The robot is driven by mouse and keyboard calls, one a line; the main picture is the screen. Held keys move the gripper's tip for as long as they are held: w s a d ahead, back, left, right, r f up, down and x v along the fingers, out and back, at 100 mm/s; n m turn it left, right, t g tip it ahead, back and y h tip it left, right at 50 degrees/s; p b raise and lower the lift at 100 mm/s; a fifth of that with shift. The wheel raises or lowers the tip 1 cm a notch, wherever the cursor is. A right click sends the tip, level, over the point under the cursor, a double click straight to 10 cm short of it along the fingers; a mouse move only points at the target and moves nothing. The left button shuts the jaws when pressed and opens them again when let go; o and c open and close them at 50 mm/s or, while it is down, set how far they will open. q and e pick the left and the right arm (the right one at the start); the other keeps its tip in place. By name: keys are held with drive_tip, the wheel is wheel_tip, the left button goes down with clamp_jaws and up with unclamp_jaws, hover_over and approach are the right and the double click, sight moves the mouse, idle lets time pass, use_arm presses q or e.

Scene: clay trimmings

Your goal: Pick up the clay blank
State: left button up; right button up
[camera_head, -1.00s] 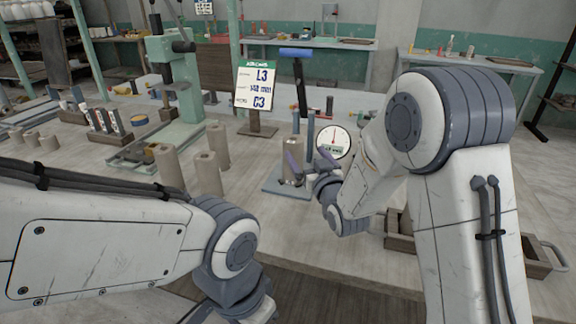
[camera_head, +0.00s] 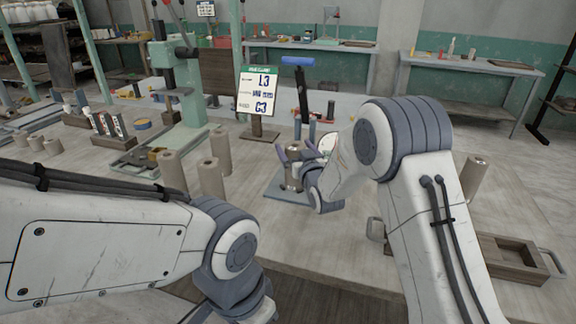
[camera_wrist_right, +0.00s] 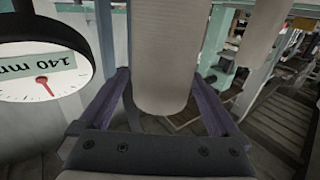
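A beige cylindrical clay blank (camera_head: 292,180) stands upright on the grey gauge base (camera_head: 274,193) in the head view. My right gripper (camera_head: 294,153) is at it, its purple fingers spread and pointing up and away. In the right wrist view the blank (camera_wrist_right: 162,60) stands between the two fingers (camera_wrist_right: 160,100), with a gap showing on each side, so the gripper looks open around it. Part of the blank is hidden by my gripper in the head view. My left arm shows at lower left; its gripper is not visible.
A dial gauge (camera_wrist_right: 42,55) reading 140 mm is close beside the gripper. Several other blanks (camera_head: 212,178) stand to the left, and one (camera_head: 474,180) to the right. A sign (camera_head: 258,92) stands behind. A wooden tray (camera_head: 512,262) is at the front right edge.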

clamp_jaws()
drive_tip(key=shift+r, duration=0.15)
drive_tip(key=shift+r, duration=0.1)
